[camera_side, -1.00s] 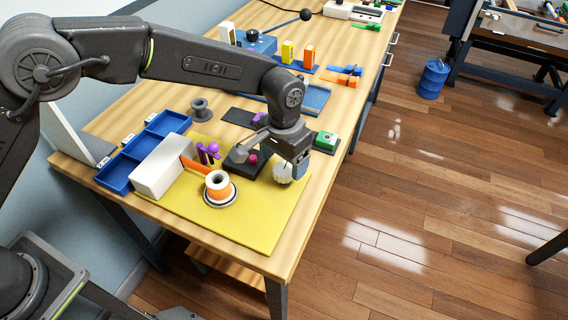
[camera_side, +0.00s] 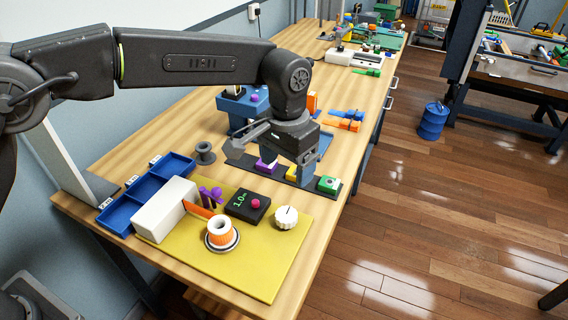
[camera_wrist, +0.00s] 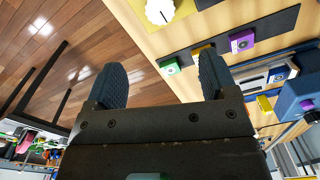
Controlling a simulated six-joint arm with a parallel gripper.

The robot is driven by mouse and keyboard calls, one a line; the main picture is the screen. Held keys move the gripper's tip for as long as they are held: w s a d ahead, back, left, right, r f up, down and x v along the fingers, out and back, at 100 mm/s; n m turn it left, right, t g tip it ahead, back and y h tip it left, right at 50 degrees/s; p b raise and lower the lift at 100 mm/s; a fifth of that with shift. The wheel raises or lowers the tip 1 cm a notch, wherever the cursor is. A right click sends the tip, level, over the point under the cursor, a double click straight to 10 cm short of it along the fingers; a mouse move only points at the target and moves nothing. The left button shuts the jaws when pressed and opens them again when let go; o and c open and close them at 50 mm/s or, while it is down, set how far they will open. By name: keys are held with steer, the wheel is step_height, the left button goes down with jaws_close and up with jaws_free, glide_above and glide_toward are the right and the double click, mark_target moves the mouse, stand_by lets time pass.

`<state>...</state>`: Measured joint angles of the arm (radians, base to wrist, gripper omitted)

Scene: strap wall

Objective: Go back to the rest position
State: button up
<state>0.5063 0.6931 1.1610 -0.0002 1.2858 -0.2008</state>
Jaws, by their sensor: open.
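My gripper (camera_side: 298,173) is above the dark strip (camera_side: 243,163) on the wooden bench in the side view. In the wrist view the two fingers of my gripper (camera_wrist: 158,85) stand wide apart with nothing between them. The strip carries a purple block (camera_side: 266,166), a yellow block and a green block (camera_side: 328,184). The fingers partly cover the yellow block in the side view; whether they touch it cannot be told. A white knob (camera_side: 286,217) sits on the yellow mat (camera_side: 262,262).
The mat also holds a white box (camera_side: 166,209), an orange spool (camera_side: 221,233) and a black display box (camera_side: 247,205). A blue tray (camera_side: 146,193) lies at the left. A blue fixture (camera_side: 240,104) stands behind my gripper. Open floor lies to the right.

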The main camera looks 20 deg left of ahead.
steer(key=s+a+r+n+t, duration=0.1)
steer(key=s+a+r, duration=0.3)
steer(key=a+r, duration=0.25)
steer(key=s+a+r+t, duration=0.1)
steer(key=s+a+r, duration=0.35)
steer(key=a, duration=0.35)
steer(key=s+a+f+n+t, duration=0.1)
steer(key=s+a, duration=0.4)
steer(key=s, duration=0.3)
steer(key=s+a+f+n+t, duration=0.1)
steer(key=s+a+f+t, duration=0.1)
steer(key=s+a, duration=0.4)
steer(key=shift+s+t, duration=0.3)
steer(key=shift+s, duration=0.8)
steer(key=shift+f, duration=0.1)
